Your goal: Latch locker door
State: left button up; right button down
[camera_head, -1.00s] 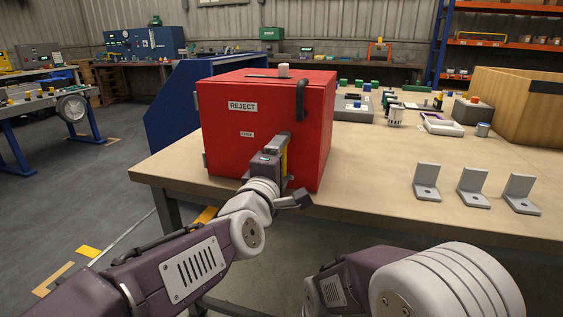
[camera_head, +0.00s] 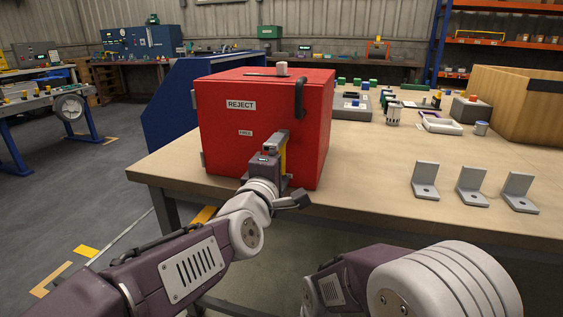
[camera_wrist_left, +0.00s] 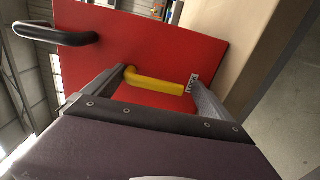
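The red locker (camera_head: 225,150) with a REJECT label stands on the wooden bench; its door looks flush with the body. A black bar handle (camera_head: 300,98) is at its upper right edge; it also shows in the wrist view (camera_wrist_left: 50,35). A yellow latch lever (camera_head: 283,158) sits low on the door. My left gripper (camera_head: 277,152) is at the lever and hides part of it. In the left wrist view the lever (camera_wrist_left: 155,82) lies between the two spread fingers; I cannot tell whether they touch it. My right gripper is not in view; only my right arm shows at the bottom.
Several grey angle brackets (camera_head: 473,186) stand on the bench at the right. Behind them are small parts, a white tray (camera_head: 441,124) and a wooden crate (camera_head: 520,107). The bench top (camera_head: 375,185) between locker and brackets is clear.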

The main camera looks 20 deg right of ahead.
pick_arm(q)
jog(key=shift+r, duration=0.1)
jog(key=p+v, duration=0.2)
jog(key=v, duration=0.7)
